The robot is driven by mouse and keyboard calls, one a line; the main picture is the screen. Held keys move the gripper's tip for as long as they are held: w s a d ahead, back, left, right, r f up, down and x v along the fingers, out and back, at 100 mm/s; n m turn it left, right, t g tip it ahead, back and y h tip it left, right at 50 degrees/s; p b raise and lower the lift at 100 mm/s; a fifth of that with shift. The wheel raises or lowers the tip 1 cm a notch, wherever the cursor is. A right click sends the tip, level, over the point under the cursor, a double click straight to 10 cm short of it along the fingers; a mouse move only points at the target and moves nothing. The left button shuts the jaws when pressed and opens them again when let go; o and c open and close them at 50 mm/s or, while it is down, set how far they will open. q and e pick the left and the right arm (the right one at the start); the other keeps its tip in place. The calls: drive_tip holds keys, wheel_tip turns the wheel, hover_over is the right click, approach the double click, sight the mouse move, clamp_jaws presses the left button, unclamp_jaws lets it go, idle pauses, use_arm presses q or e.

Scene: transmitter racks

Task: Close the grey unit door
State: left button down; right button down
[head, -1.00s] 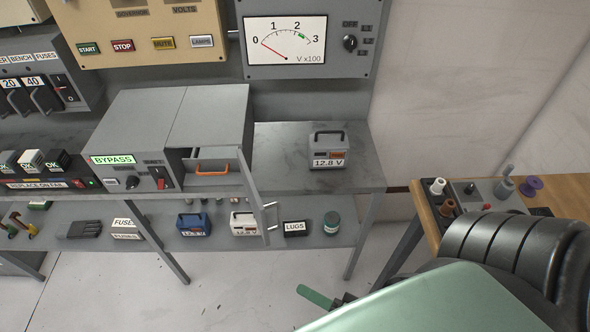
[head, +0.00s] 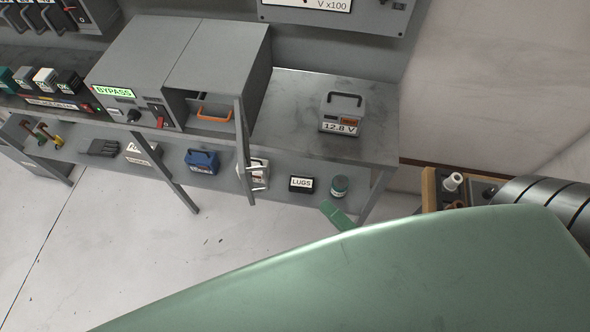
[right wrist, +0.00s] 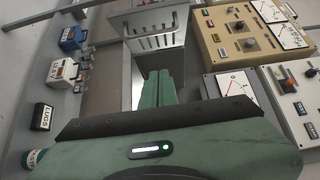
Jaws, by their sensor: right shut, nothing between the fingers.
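The grey unit (head: 180,70) with a BYPASS label stands on the bench. Its right compartment is open and shows an orange handle (head: 214,113) inside. The grey unit door (head: 242,150) stands swung out from the right side of that opening, seen almost edge-on, with a bar handle (head: 256,176) on its right face. My right gripper (head: 337,214) is to the right of and lower in the picture than the door, apart from it. In the right wrist view its green fingers (right wrist: 157,90) are together and empty. My left gripper is out of view.
A 12.8 V battery (head: 341,113) stands on the bench (head: 290,90) right of the door. The lower shelf holds a blue battery (head: 202,161), a white one behind the door, a LUGS box (head: 301,184) and a jar (head: 339,187). A wooden side table (head: 430,190) is at right.

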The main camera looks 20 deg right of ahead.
drive_tip(key=w+a+b, duration=0.1)
drive_tip(key=w+a, duration=0.6)
drive_tip(key=w, duration=0.3)
drive_tip(key=shift+w+a+b, duration=0.15)
drive_tip(key=shift+a+b, duration=0.05)
drive_tip(key=shift+b, duration=0.15)
drive_tip(key=shift+a+r, duration=0.1)
drive_tip(key=shift+a, duration=0.1)
